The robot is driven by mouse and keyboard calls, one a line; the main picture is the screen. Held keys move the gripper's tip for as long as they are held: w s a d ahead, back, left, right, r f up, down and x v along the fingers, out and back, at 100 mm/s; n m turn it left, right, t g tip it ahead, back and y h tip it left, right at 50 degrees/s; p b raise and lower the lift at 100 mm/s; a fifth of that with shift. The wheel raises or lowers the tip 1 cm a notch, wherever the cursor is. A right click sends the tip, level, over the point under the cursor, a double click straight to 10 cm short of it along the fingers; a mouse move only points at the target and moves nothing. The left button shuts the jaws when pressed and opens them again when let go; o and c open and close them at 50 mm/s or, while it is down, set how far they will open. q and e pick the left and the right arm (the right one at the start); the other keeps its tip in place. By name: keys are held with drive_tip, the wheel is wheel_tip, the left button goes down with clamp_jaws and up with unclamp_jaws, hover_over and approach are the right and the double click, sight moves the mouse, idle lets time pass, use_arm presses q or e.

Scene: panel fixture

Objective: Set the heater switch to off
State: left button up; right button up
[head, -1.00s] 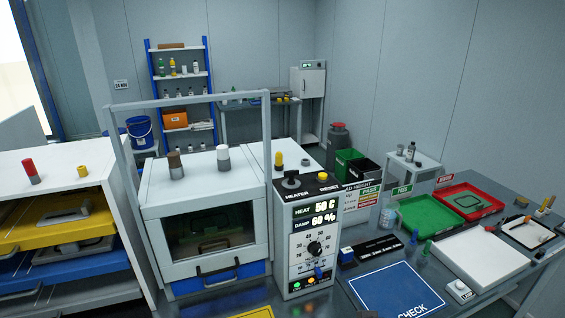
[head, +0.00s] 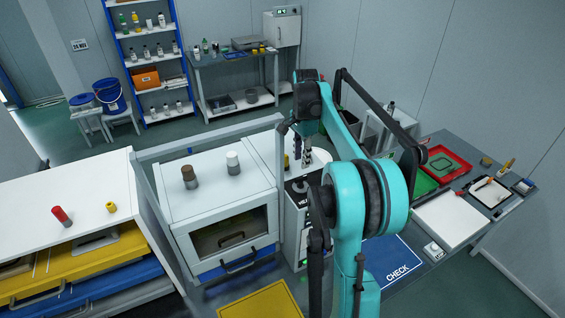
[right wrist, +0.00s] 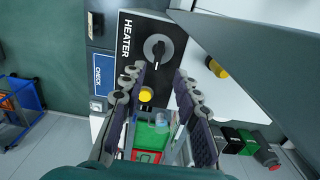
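The heater switch (right wrist: 158,48) is a round dark rotary knob with a raised grip, on the black top panel beside the word HEATER (right wrist: 126,38). I cannot read its setting. My right gripper (right wrist: 160,72) is open and empty in the right wrist view, with the knob just beyond and between its fingertips. No contact shows. In the head view my right gripper (head: 301,160) points down over the top of the control box (head: 291,225), and my arm hides most of the box's front and displays. My left gripper is not in view.
A yellow button (right wrist: 146,94) lies near the knob, between the fingers in the wrist view. Another yellow knob (right wrist: 217,68) sits on the white surface beside the panel. The windowed chamber (head: 222,190) with its grey frame stands left of the box. The blue CHECK mat (head: 398,262) lies right.

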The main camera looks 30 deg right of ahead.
sight(301, 177)
wheel_tip(301, 177, down, 8)
drive_tip(key=shift+s+r, duration=0.15)
drive_tip(key=shift+r, duration=0.1)
clamp_jaws()
